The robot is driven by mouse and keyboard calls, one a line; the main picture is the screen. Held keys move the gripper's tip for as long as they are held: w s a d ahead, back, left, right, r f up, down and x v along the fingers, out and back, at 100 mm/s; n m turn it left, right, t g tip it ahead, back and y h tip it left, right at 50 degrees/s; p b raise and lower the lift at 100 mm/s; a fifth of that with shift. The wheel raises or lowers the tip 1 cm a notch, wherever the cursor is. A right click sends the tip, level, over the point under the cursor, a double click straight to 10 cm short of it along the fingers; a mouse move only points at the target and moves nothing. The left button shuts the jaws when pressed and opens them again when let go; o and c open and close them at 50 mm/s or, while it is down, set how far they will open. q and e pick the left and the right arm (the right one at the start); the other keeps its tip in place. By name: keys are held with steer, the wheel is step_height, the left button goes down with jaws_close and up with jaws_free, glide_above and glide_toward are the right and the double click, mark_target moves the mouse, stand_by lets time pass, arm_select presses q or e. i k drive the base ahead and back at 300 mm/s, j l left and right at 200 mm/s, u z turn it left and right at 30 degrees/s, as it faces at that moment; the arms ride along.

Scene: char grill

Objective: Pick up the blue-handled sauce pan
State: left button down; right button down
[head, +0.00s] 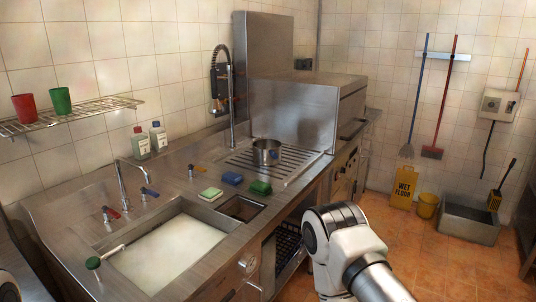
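A steel pan (266,151) stands upright on the ribbed drainboard to the right of the sink. A small blue part, apparently its handle end, shows on its near side and points toward me. My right arm comes in at the bottom right, below and to the right of the pan and well apart from it. The fingers of my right gripper do not show. Only a sliver of my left arm shows at the lower left corner, and my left gripper is out of view.
The sink (170,252) holds cloudy water, and a green-handled tool (94,263) rests at its left rim. Sponges (211,194) lie between sink and drainboard. A tall sprayer tap (230,100) and a steel machine (305,110) stand behind the pan. A yellow sign (404,187) stands on the floor.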

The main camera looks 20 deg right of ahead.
mark_target(266, 152)
steer(key=i+l, duration=0.15)
steer(key=l, duration=0.2)
steer(key=i+l+u, duration=0.1)
steer(key=l, duration=0.3)
steer(key=i+l, duration=0.25)
steer(key=l, duration=0.15)
steer(key=i+l, duration=0.15)
steer(key=l, duration=0.2)
steer(key=i+l+u, duration=0.1)
steer(key=l, duration=0.3)
steer(key=i+l, duration=0.2)
steer(key=l, duration=0.2)
steer(key=i+l+u, duration=0.1)
steer(key=l, duration=0.3)
